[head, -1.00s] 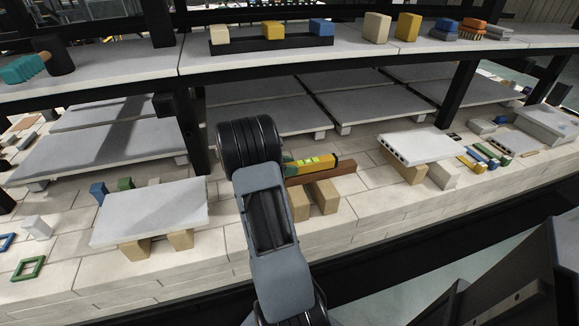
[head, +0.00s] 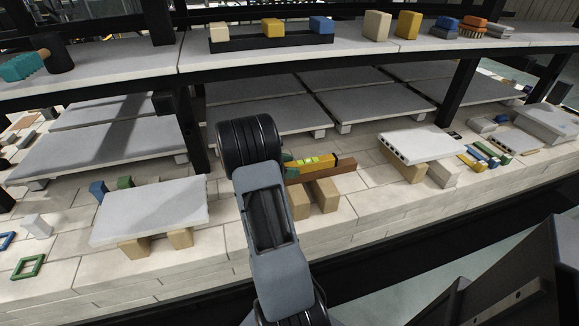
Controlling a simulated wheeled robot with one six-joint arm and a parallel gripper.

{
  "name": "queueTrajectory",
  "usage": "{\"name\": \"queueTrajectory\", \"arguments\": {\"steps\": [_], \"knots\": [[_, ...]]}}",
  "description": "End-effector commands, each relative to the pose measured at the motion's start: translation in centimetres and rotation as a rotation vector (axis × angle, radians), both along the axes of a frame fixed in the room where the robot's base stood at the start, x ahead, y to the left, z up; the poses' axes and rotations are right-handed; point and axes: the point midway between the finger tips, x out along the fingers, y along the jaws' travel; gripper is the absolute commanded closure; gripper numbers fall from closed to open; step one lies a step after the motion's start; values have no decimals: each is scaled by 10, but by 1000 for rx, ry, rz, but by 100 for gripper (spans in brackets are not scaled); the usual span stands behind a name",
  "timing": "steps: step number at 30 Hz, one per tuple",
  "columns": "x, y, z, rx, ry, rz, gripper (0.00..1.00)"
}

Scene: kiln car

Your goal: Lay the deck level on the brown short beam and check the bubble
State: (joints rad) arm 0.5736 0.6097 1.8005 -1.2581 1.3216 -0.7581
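The beam rests across two tan blocks (head: 314,195). My arm covers the left ends of the level and beam. The bubble is too small to read.
A pale slab (head: 150,210) on tan blocks stands at the left, and another slab (head: 419,144) on blocks stands at the right. A black post (head: 190,130) rises left of my arm. A long shelf (head: 380,55) with a black tray (head: 271,43) and several blocks runs above.

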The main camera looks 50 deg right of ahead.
Motion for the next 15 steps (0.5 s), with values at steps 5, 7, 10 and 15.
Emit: {"name": "queueTrajectory", "arguments": {"steps": [5,7,10,15], "knots": [[0,0,0,0,0,0,34],[0,0,-1,1,0,0,34],[0,0,-1,1,0,0,34],[0,0,0,1,0,0,34]]}}
